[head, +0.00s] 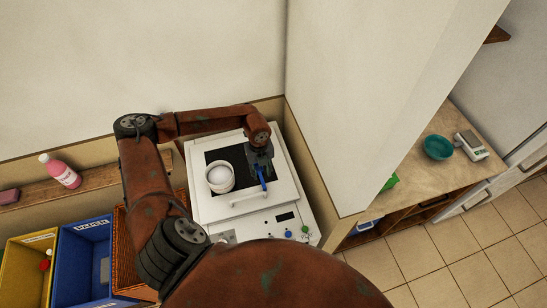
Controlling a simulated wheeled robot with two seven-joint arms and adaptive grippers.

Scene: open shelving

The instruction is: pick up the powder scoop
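A small blue object (262,178), likely the powder scoop, shows on the white box-shaped machine (212,206), near the right side of its dark top. My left gripper (261,167) reaches down over it. The blue object shows at the fingertips, which hide part of it. I cannot tell whether the fingers are closed on it or only around it. A white round cup (220,180) with white contents stands just left of the blue object. My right gripper is not in view.
The machine has a front handle and buttons. At left are a blue bin (72,230), a yellow bin (45,238), a wicker basket (124,235) and a shelf with a pink bottle (62,172). A wall stands close right of the machine. Beyond it, a counter holds a teal bowl (438,147).

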